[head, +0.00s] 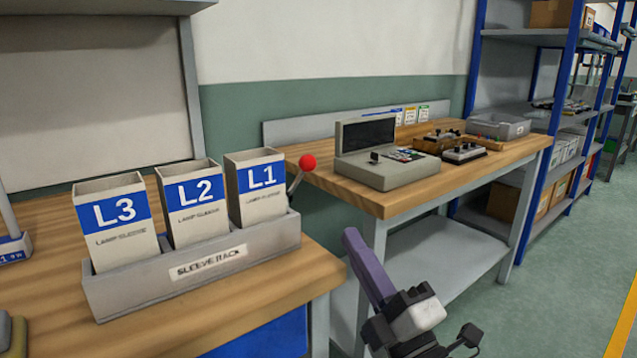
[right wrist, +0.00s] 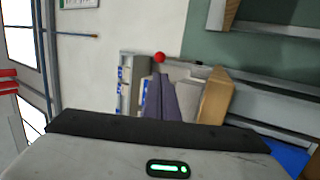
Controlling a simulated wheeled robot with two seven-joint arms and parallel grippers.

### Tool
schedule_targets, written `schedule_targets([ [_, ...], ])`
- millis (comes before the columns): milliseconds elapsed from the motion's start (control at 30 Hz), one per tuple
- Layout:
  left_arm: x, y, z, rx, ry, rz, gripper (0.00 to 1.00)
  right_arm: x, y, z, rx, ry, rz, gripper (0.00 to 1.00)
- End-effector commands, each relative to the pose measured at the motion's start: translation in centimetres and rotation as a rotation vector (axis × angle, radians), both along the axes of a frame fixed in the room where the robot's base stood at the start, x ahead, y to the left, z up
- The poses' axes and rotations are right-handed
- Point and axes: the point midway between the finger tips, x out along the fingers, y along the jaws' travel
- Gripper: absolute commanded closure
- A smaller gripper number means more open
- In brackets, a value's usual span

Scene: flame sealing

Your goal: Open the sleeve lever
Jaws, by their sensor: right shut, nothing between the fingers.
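The sleeve rack (head: 128,290) is a grey tray on the wooden bench. It holds white sleeves with blue bands, L3 (head: 119,225), L2 (head: 192,205) and L1 (head: 258,188), all upright. The sleeve lever (head: 296,182) rises from the rack's right end and leans right, topped by a red ball (head: 307,162). My right gripper (head: 351,236) is shut and empty, its purple fingers right of and lower than the ball in the head view. In the right wrist view the red ball (right wrist: 159,57) shows just beyond the fingertips (right wrist: 160,78), apart from them in the picture. My left gripper is out of view.
A second wooden bench (head: 400,200) stands to the right with a grey console (head: 385,170) and small devices on it. A blue-post shelf (head: 560,150) is farther right. A gap of floor separates the two benches, with my right arm in front of it.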

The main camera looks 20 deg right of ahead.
Motion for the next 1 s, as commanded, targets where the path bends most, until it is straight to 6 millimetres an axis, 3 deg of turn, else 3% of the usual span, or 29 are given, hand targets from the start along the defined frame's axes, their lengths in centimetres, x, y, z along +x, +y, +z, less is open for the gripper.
schedule_targets([
  [167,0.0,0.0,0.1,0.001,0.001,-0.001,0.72,1.9,0.3,1.1,-0.001,-0.004,0.000,1.00],
  [633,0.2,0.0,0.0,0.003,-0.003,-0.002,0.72,10.0,1.7,5.0,0.000,-0.002,0.001,1.00],
  [800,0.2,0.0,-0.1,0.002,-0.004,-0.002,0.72,11.6,2.0,5.7,0.000,-0.001,0.000,1.00],
  [1000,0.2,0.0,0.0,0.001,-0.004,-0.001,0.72,12.2,2.1,6.0,0.000,0.001,0.000,1.00],
])
